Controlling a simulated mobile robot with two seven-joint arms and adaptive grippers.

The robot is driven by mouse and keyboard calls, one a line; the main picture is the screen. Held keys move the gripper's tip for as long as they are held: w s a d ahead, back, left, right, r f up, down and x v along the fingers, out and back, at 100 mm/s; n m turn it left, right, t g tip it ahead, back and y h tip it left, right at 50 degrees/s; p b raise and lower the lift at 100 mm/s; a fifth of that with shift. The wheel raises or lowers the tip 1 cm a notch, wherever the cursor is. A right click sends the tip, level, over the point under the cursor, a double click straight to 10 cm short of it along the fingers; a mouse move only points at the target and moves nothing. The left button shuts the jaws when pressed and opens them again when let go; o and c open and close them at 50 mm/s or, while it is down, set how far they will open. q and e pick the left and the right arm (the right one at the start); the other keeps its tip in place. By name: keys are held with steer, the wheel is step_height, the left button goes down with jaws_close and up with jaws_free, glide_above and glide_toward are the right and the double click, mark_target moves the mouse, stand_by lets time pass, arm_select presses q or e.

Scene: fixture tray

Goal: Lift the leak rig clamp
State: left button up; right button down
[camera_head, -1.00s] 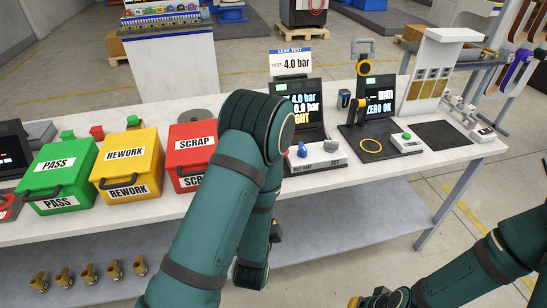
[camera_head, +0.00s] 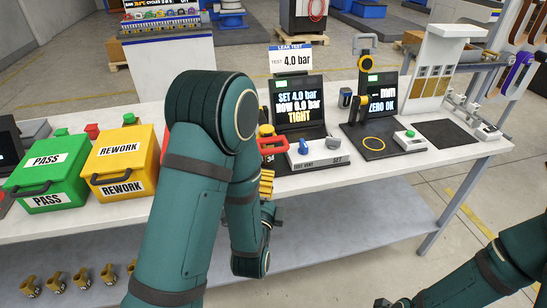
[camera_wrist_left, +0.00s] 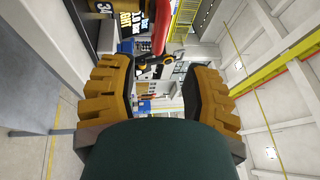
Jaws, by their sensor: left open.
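The leak rig clamp shows as a red handle (camera_head: 266,130) at the left end of the leak test rig (camera_head: 318,152), just right of my left forearm; part of it is hidden. The red handle (camera_wrist_left: 160,27) also shows in the left wrist view, at the top, ahead of the gap between the fingers. My left gripper (camera_head: 267,184) is open and empty, in front of and below the handle at the bench's front edge. In the wrist view its two ribbed tan fingers (camera_wrist_left: 158,90) stand wide apart. Only a dark part of my right gripper shows at the bottom edge.
The rig's screen (camera_head: 299,105) reads TIGHT. A green PASS bin (camera_head: 45,165) and a yellow REWORK bin (camera_head: 122,160) stand at left; my left arm hides most of the red bin. A gauge stand (camera_head: 372,140) is right of the rig. Brass fittings (camera_head: 82,280) lie on the lower shelf.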

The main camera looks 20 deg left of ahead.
mark_target(273, 151)
arm_select(q)
steer(key=b+x, duration=0.3)
steer(key=x, duration=0.8)
steer(key=shift+w, duration=0.1)
steer(key=shift+c, duration=0.4)
steer(key=shift+r, duration=0.1)
jaws_close()
